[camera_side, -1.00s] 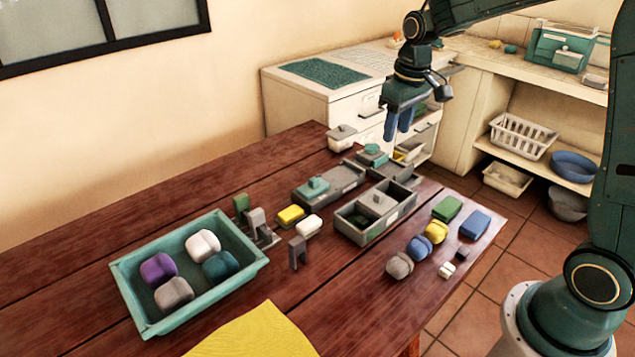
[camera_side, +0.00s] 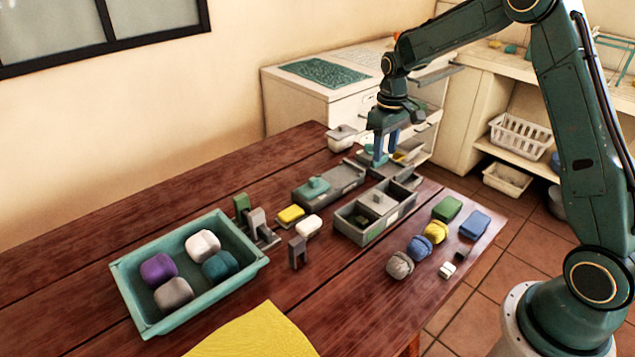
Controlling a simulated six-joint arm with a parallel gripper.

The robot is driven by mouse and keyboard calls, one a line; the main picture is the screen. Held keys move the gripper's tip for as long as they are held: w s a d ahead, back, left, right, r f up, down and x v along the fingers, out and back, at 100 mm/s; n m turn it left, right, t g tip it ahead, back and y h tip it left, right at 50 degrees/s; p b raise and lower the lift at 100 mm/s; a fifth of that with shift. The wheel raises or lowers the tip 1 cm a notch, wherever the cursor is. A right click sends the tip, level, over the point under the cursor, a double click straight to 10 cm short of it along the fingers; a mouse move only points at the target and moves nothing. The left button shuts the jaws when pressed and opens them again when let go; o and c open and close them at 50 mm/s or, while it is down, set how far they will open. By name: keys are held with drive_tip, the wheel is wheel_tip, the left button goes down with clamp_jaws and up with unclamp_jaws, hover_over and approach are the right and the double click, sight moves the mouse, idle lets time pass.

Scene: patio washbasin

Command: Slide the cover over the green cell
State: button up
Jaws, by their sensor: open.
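My gripper (camera_side: 385,156) is open, with its blue fingers pointing down over the back of the table. They are at the teal-knobbed cover (camera_side: 367,158) of the rear grey tray (camera_side: 405,183) and partly hide it. I cannot tell whether they touch its knob. A second grey tray (camera_side: 350,176) to the left has a cover with a teal knob (camera_side: 314,186) over its left part. A third grey tray (camera_side: 391,218) in front has a grey cover (camera_side: 378,201) with a small knob. A small dark green patch (camera_side: 361,221) shows inside this front tray.
A teal bin (camera_side: 253,263) with several soft-looking blocks stands front left. Yellow (camera_side: 290,213) and white (camera_side: 308,226) blocks and upright grey pieces lie between the bin and trays. Several balls and blocks, including a green block (camera_side: 447,208), are at right. A lidded pot (camera_side: 342,137) stands behind.

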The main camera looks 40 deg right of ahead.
sight(379, 194)
wheel_tip(379, 194, down, 13)
drive_tip(key=shift+f, duration=0.1)
idle(0.6)
drive_tip(key=shift+a, duration=0.1)
clamp_jaws()
